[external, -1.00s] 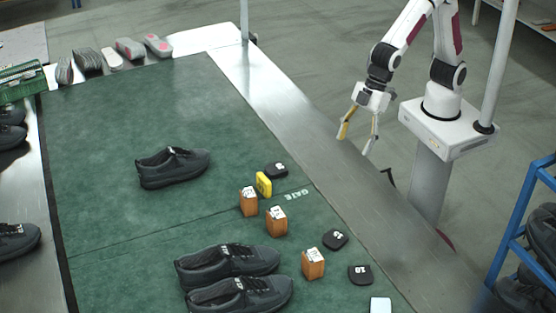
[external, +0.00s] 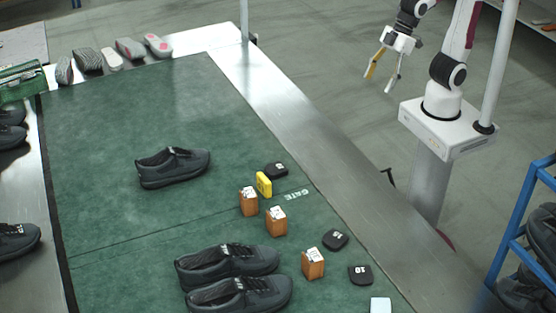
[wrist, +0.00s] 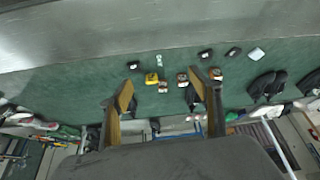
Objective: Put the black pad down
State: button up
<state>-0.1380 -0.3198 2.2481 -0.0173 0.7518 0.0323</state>
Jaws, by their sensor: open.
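Three black pads with white markings lie flat on the green mat. One black pad (external: 276,170) is beside the yellow block (external: 264,184); it also shows in the wrist view (wrist: 133,65). Another black pad (external: 336,239) and a third black pad (external: 360,275) lie nearer the front right. The frames do not tell which pad the task means. My gripper (external: 381,76) is open and empty, raised beyond the metal rail and well apart from all the pads. In the wrist view its spread fingers (wrist: 160,95) hold nothing.
Three orange-brown blocks (external: 249,201) with white tags stand near the pads. A dark shoe (external: 174,167) and a pair of shoes (external: 236,291) rest on the mat (external: 110,110). A white piece (external: 380,305) lies at the front edge. The mat's far part is clear.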

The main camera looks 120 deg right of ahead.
jog(key=s+d, duration=0.2)
jog(key=s, duration=0.4)
jog(key=s+d+m, duration=0.1)
jog(key=s+d, duration=0.1)
jog(key=s, duration=0.5)
jog(key=shift+s+d+f+h, duration=0.2)
jog(key=shift+d+f+h, duration=0.1)
jog(key=shift+f, duration=0.15)
jog(key=shift+o, duration=1)
dwell(0.3)
